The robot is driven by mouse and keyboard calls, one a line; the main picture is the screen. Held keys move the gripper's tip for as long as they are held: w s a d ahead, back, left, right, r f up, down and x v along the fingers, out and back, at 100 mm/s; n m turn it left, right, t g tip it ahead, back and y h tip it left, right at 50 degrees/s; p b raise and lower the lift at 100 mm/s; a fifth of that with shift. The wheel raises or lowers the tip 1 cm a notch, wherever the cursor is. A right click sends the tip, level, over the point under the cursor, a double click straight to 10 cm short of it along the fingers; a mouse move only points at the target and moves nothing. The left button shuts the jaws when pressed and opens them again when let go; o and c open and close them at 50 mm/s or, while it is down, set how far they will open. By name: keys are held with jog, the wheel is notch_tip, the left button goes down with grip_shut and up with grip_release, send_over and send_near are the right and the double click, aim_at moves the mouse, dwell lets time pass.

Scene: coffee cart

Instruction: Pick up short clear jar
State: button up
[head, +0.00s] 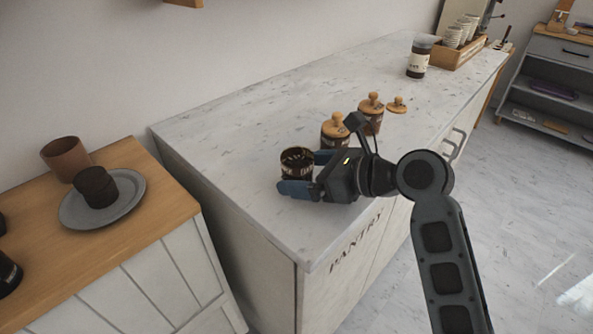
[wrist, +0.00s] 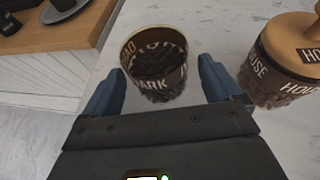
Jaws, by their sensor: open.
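The short clear jar (wrist: 160,88) is lidless, holds dark beans and has a label with "DARK" on it. In the head view the jar (head: 296,162) stands upright near the front-left end of the white marble counter (head: 215,130). My gripper (wrist: 163,90) is open, with one blue finger on each side of the jar in the wrist view. In the head view my gripper (head: 296,172) reaches in from the right, and its near finger hides the jar's lower part. I cannot tell whether the fingers touch the jar.
Jars with wooden lids, one (head: 334,128) close behind my gripper and another (head: 371,112) farther back, stand on the counter. A loose wooden lid (head: 397,104) lies beside them. A wooden-topped cabinet (head: 165,200) with a plate (head: 130,200) is left. The counter's left-back area is clear.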

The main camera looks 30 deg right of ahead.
jog(key=shift+w+a+f, duration=0.3)
jog(key=shift+w+a, duration=0.05)
jog(key=shift+w, duration=0.2)
jog(key=shift+c, duration=0.2)
jog(key=c, duration=1.1)
jog(key=shift+c, duration=0.3)
jog(key=shift+r, duration=0.1)
